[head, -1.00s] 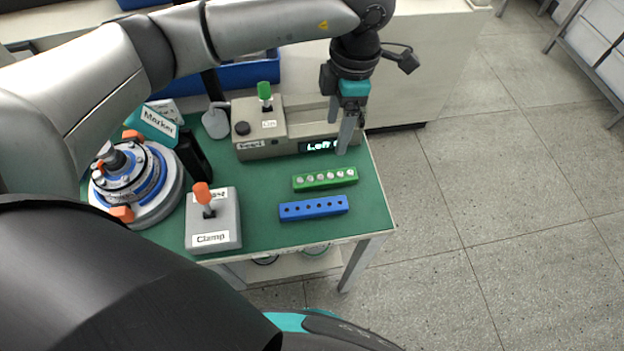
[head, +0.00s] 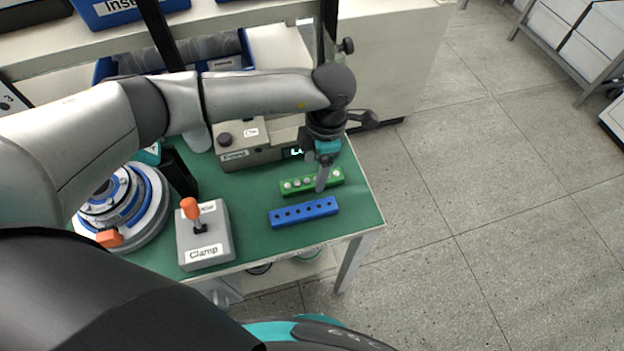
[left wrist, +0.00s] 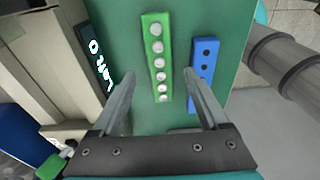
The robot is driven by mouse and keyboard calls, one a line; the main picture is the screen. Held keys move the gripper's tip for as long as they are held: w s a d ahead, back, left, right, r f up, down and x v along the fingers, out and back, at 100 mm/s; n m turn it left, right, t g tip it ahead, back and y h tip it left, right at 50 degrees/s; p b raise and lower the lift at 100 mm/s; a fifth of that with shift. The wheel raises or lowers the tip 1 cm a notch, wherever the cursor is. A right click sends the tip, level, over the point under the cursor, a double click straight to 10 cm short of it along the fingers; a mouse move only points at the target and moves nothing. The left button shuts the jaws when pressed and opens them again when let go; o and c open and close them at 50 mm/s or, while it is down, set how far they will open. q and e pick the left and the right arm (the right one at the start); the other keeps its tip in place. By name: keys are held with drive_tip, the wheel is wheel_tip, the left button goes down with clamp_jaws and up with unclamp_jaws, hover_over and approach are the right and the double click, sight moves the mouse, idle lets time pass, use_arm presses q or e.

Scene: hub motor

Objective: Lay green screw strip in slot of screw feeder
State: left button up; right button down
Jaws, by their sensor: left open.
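The green screw strip (head: 298,184) lies on the green table top, with several silver screw heads along it. It also shows in the left wrist view (left wrist: 148,42), reaching in between my finger tips. My left gripper (head: 321,188) is open and points down at the strip, empty. In the left wrist view its two fingers (left wrist: 160,90) stand on either side of the strip, apart from it. The screw feeder (head: 262,153) is a beige box behind the strip with a lit display, partly hidden by my arm. Its slot cannot be made out. My right gripper is not in view.
A blue strip with holes (head: 304,212) lies in front of the green one, and in the left wrist view (left wrist: 204,62) it is close beside one finger. A grey Clamp box with an orange lever (head: 205,240) and a round hub motor (head: 140,215) stand at the left.

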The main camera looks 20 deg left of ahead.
sight(313, 180)
use_arm(q)
wheel_tip(313, 180, down, 4)
drive_tip(key=shift+s+a+r, duration=0.15)
drive_tip(key=shift+r, duration=0.05)
clamp_jaws()
idle(0.5)
